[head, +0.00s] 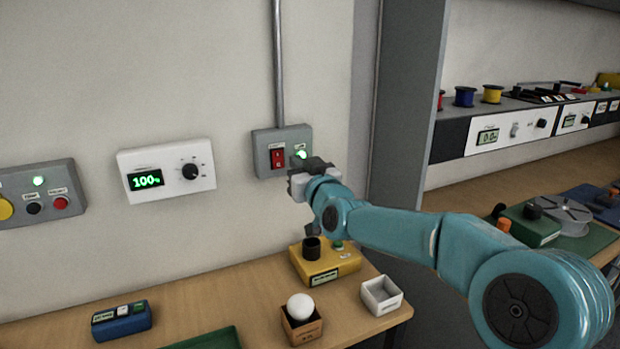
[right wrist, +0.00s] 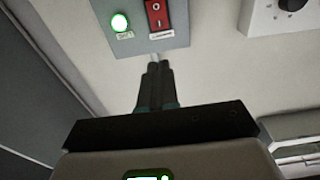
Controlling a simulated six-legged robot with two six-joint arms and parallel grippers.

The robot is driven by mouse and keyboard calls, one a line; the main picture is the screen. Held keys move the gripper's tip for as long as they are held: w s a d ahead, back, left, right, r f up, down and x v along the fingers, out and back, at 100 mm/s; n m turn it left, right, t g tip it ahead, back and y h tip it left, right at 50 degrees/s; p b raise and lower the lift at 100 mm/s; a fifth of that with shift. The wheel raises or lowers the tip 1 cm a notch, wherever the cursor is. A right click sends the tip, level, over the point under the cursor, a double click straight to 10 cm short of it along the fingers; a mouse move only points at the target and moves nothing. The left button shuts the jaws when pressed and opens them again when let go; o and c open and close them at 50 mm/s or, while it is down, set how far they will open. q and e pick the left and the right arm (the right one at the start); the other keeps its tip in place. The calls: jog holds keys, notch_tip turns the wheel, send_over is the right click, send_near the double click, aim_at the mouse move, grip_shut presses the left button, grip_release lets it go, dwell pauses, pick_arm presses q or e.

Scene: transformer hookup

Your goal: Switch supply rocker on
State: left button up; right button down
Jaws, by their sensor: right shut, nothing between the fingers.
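The red supply rocker (head: 277,158) sits on a grey wall box (head: 262,139) below a vertical conduit. It also shows at the top of the right wrist view (right wrist: 157,14), with white O and I marks. A green lamp (head: 302,154) beside it is lit, and it glows in the right wrist view too (right wrist: 119,23). My right gripper (head: 299,168) is at the lower right of the box in the head view. In the right wrist view its dark fingers (right wrist: 158,70) are together and empty, pointing toward the box near the rocker. Whether they touch it I cannot tell. My left gripper is not in view.
A white wall controller (head: 165,170) reads 100 and has a black knob. A button box (head: 38,194) is at the far left. Below, the wooden table (head: 210,297) holds a yellow block (head: 327,264), a white tray (head: 382,295) and a blue box (head: 121,321). A grey partition (head: 405,95) stands right.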

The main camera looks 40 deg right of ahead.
jog(key=v, duration=0.4)
jog(key=shift+s+a+r+b, duration=0.2)
jog(key=shift+s+r+b, duration=0.1)
jog(key=shift+s+b, duration=0.1)
jog(key=shift+w, duration=0.15)
